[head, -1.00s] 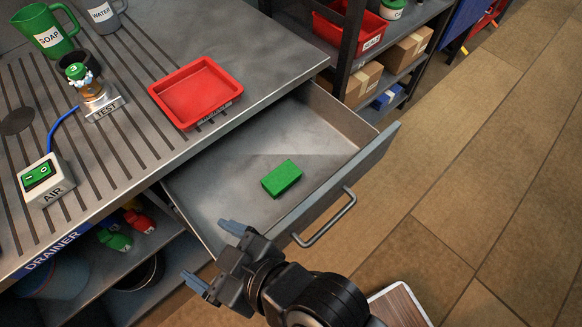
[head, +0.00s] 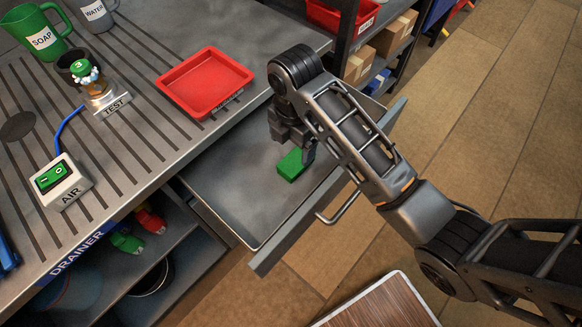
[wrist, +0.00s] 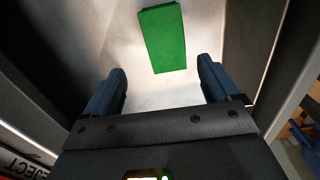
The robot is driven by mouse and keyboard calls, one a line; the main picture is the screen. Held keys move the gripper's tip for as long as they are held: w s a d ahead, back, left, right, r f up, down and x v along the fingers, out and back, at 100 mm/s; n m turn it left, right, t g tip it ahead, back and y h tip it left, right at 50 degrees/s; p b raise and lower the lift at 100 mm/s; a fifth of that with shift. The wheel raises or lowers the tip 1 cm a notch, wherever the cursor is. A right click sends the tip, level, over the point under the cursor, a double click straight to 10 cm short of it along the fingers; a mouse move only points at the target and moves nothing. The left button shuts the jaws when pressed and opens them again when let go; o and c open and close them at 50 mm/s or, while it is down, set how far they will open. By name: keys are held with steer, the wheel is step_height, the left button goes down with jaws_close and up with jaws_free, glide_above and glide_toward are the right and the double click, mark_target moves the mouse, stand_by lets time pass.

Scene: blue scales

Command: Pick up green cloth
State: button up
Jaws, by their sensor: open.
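The green cloth (head: 291,165) is a small folded block lying on the floor of the open drawer (head: 225,190).
The drawer's front wall and handle (head: 340,205) stand to the right of the cloth. The counter edge overhangs the drawer at the left. A red tray (head: 205,82), a test stand (head: 100,95) and an air switch box (head: 62,182) stand on the counter.

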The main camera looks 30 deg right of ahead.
mark_target(297, 160)
steer(key=shift+d+f, duration=0.1)
steer(key=shift+d, duration=0.25)
steer(key=shift+f, duration=0.35)
steer(key=shift+s+d+f, duration=0.1)
steer(key=shift+s+f, duration=0.05)
steer(key=shift+f, duration=1.6)
steer(key=shift+s+d+f, duration=0.1)
steer(key=shift+f, duration=1.6)
steer(key=c, duration=1.1)
